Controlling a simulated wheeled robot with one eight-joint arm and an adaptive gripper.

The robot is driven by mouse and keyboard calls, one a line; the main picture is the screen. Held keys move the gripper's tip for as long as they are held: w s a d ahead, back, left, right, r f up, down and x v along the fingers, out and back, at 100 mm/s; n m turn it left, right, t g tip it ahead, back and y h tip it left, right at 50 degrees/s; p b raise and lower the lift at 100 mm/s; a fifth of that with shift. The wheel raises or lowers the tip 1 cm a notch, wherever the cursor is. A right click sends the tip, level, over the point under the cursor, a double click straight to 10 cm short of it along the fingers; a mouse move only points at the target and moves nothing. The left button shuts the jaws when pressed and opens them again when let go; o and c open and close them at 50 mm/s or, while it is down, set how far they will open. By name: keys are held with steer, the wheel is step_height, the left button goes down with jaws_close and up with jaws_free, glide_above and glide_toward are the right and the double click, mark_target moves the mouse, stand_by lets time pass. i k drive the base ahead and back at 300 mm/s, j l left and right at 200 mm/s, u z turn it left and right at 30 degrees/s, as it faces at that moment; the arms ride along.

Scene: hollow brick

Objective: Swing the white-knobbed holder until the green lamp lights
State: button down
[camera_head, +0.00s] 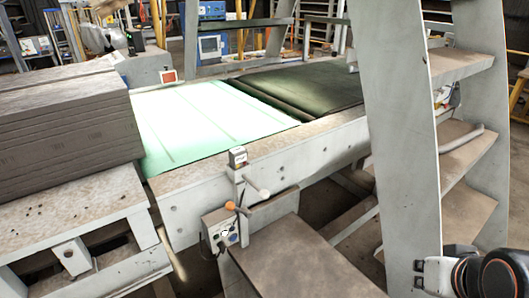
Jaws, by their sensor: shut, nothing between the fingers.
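A holder with a whitish knob (262,192) sticks out from a small upright bracket on the front rail of the conveyor table, left of the picture's middle. A small grey box (238,157) tops the bracket. Just below is a lever with an orange knob (232,206), above a grey control box (222,230) with small buttons. I cannot make out a lit green lamp. My gripper (418,279) is at the lower right, shut and empty, well apart from the holder. Part of it is cut off by the picture's lower edge.
A grey frame post (392,110) stands between my gripper and the holder in the picture. A brown sloping plate (295,262) lies below the rail. Stacked dark slabs (65,115) sit at left beside the pale green conveyor bed (200,120). Shelves (465,150) stand at right.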

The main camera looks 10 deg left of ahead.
mark_target(238, 176)
steer(key=u, duration=1.35)
